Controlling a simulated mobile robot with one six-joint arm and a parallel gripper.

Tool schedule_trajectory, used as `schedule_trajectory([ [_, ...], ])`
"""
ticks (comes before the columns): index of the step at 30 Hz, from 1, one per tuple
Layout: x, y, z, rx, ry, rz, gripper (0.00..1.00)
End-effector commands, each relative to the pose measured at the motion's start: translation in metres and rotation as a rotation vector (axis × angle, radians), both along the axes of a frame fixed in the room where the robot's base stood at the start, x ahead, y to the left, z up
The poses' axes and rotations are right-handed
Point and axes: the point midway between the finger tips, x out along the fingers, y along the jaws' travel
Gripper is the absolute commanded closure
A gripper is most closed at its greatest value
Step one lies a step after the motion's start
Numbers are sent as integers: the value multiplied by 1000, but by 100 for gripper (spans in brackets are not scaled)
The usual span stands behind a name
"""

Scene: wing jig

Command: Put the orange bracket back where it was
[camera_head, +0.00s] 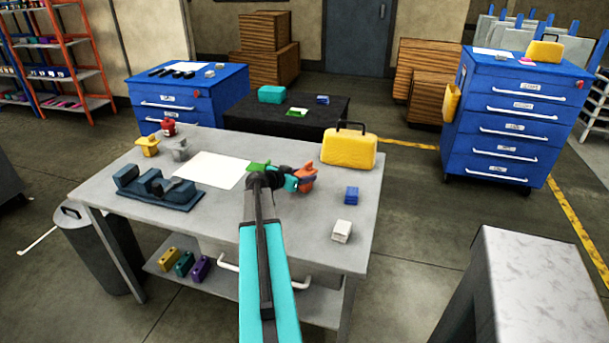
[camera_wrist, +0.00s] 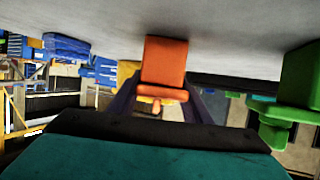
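The orange bracket (camera_head: 306,176) is at the right-hand part of the grey workbench, just beyond the end of my arm. In the wrist view the orange bracket (camera_wrist: 165,62) is up close, centred ahead of my gripper (camera_wrist: 163,98), against the grey bench surface at the top of that tilted picture. The dark fingers show on either side of the bracket. I cannot tell whether they touch it. My gripper (camera_head: 292,183) is low over the bench in the head view, partly hidden by my own wrist. A green part (camera_wrist: 300,80) stands to the right in the wrist view.
On the bench are a yellow case (camera_head: 349,151) behind the bracket, a blue block (camera_head: 351,195) and white block (camera_head: 342,231) to the right, a white sheet (camera_head: 212,169) and a dark blue fixture (camera_head: 157,190) to the left. The bench front between fixture and arm is clear.

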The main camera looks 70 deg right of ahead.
Motion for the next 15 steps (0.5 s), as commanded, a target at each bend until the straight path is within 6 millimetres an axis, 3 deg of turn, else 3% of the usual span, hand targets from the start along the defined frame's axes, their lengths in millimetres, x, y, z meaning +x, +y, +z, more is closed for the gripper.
schedule_trajectory([
  [1,0,0,0,0,0,0,48],
  [3,0,0,0,0,0,0,38],
  [15,0,0,1,0,0,0,38],
])
